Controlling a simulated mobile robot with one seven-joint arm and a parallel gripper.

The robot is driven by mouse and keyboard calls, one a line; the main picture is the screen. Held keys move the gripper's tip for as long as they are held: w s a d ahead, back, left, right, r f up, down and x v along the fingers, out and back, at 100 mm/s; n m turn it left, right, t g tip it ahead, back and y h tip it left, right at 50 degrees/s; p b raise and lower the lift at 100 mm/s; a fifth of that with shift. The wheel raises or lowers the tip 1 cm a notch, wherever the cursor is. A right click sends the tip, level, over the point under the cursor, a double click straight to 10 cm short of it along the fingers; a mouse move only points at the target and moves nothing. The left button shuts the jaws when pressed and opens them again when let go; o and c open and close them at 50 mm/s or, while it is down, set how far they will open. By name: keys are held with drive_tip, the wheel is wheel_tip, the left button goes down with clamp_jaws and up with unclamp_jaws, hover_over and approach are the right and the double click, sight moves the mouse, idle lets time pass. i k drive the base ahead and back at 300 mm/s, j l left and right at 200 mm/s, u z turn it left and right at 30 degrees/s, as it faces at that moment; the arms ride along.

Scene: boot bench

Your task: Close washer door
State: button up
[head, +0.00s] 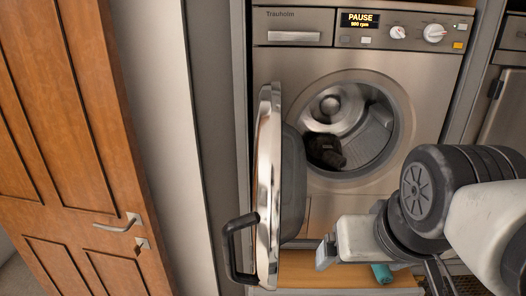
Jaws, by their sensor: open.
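The washer (420,88) stands in front of me with its round drum opening (345,125) uncovered. A dark item (325,151) lies inside the drum. The washer door (269,185) is swung wide open to the left, seen nearly edge-on, with a chrome rim and a black handle (230,250) on its outer face. My gripper (326,252) is open and empty at the lower middle, to the right of the door and below the drum opening. A gap shows between it and the door. One finger is plain to see; the rest is partly hidden by my arm.
A wooden door (65,130) with a metal lever handle (117,224) stands at the left. The washer's control panel (400,30) reads PAUSE. A wooden ledge (300,270) and a small teal object (381,273) lie low, below the washer. Another steel appliance (505,120) is at the right edge.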

sight(268, 232)
drive_tip(key=k+j, duration=0.2)
drive_tip(key=j, duration=0.2)
drive_tip(key=k+j, duration=0.25)
drive_tip(key=j, duration=0.15)
drive_tip(key=i+j+u, duration=0.2)
drive_tip(key=j, duration=0.2)
drive_tip(key=i+j+u, duration=0.25)
drive_tip(key=k+j, duration=0.05)
drive_tip(key=j, duration=0.05)
